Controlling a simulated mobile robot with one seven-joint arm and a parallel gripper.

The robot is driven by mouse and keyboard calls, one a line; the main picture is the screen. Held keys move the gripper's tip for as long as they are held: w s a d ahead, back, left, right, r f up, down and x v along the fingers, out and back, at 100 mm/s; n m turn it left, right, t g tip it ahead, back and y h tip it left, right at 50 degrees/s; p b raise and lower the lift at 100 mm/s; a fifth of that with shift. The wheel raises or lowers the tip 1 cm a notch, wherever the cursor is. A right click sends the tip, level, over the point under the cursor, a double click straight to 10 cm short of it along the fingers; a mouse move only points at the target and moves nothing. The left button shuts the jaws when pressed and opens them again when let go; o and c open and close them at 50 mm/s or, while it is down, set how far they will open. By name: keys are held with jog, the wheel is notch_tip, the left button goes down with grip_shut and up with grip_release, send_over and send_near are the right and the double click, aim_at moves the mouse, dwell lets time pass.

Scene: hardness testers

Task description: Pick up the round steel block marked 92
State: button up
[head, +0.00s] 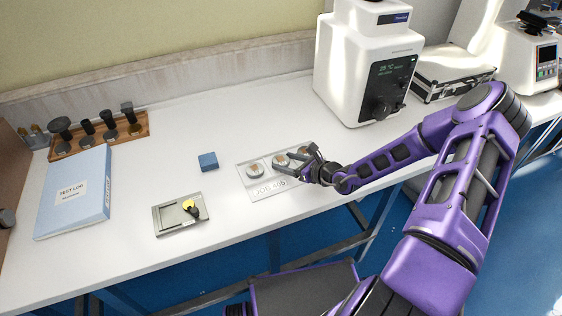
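A clear tray (246,178) labelled "JOB 4…" lies on the white bench and holds round pieces in a row. The left round piece (255,169) and the middle one (280,161) are in plain view. Another at the right is partly covered by my gripper. Their tops look pale with brownish patches; no number is readable, so I cannot tell which is marked 92. My gripper (304,160) reaches in from the right, over the tray's right end. Its fingers look spread apart, with nothing clearly held. Whether they touch the right piece is not clear.
A blue block (208,161) and a metal plate (165,220) with a yellow-and-black item (191,208) are left of the tray. A blue test log binder (75,195) and wooden rack (65,152) stand farther left. A white tester (350,70) stands behind.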

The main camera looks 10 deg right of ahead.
grip_shut()
jog(key=shift+r, duration=0.1)
